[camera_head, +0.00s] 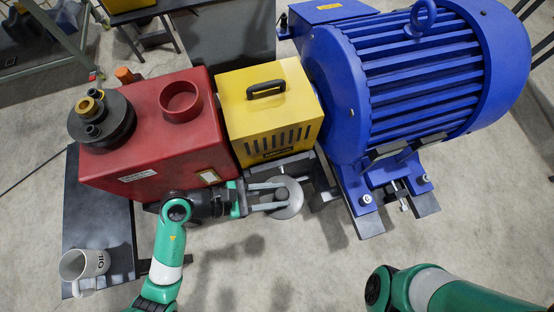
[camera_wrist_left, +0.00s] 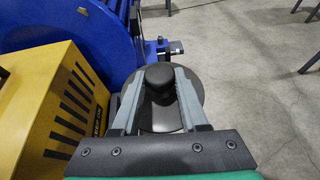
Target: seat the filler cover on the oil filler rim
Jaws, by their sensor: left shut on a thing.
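The filler cover (camera_head: 288,205) is a round grey disc with a dark knob. My left gripper (camera_head: 277,195) is shut on the cover's knob and holds it in front of the yellow guard. In the left wrist view the cover (camera_wrist_left: 160,118) lies beyond and below the fingers, and the black knob (camera_wrist_left: 159,78) is between the fingertips of the gripper (camera_wrist_left: 160,80). The oil filler rim (camera_head: 181,100) is a red, open ring on top of the red gearbox (camera_head: 150,145), up and left of the cover. My right gripper is out of view; only its green arm shows at lower right.
The yellow guard (camera_head: 270,112) with a black handle stands between the gearbox and the large blue motor (camera_head: 400,80). A black stepped fitting (camera_head: 100,120) sits on the gearbox's left. Floor in front is clear.

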